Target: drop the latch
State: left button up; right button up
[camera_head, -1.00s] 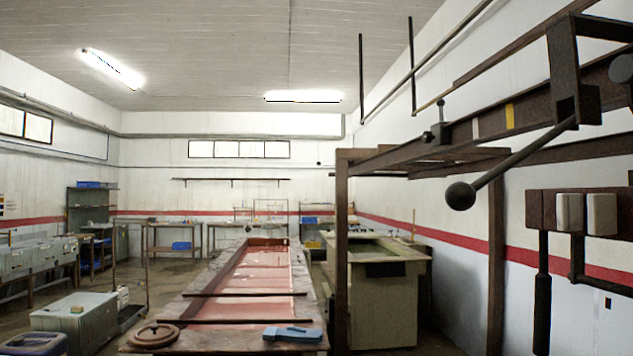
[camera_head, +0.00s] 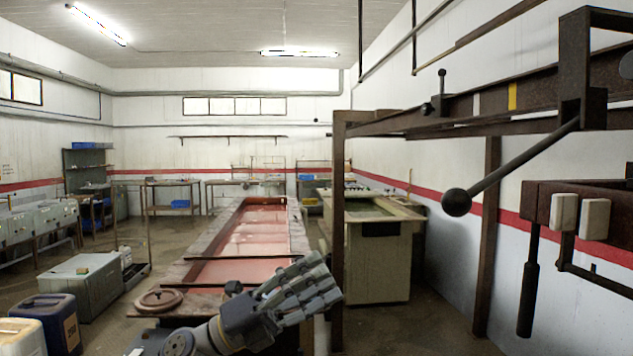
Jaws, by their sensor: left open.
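A dark brown rail (camera_head: 540,90) runs along the right side, with a pale band and a yellow band (camera_head: 512,96) on it. A small upright piece with a round knob (camera_head: 441,90) stands at the rail's far part; it looks like the latch, but I cannot tell for sure. A long lever with a dark ball end (camera_head: 457,202) slants down from a bracket (camera_head: 582,90) at the near part of the rail. My left gripper (camera_head: 328,280) is open and empty at the lower middle, below and left of the rail, apart from it. My right gripper is out of view.
A dark frame with two white pads (camera_head: 580,215) and a hanging handle (camera_head: 528,285) is at the right. A post (camera_head: 338,220) holds the rail. A long reddish trough (camera_head: 250,240) and a green-topped tank (camera_head: 378,250) stand beyond. A round lid (camera_head: 158,300) lies left.

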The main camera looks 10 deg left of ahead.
pick_arm(q)
jog(key=s+d+r+m+g+y+p, duration=0.1)
jog(key=s+d+r+m+g+p, duration=0.3)
jog(key=s+r+m, duration=0.6)
jog(key=m+y, duration=0.2)
jog(key=y, duration=0.2)
send_near(442, 204)
jog(key=shift+t, duration=0.4)
jog(key=x, duration=0.4)
jog(key=p+x, duration=0.1)
jog(key=x, duration=0.3)
jog(key=shift+s+d+f, duration=0.1)
jog(key=shift+d, duration=0.3)
jog(key=shift+w+d, duration=0.2)
jog(key=shift+d, duration=0.5)
jog(key=c, duration=1)
jog(key=shift+o, duration=0.2)
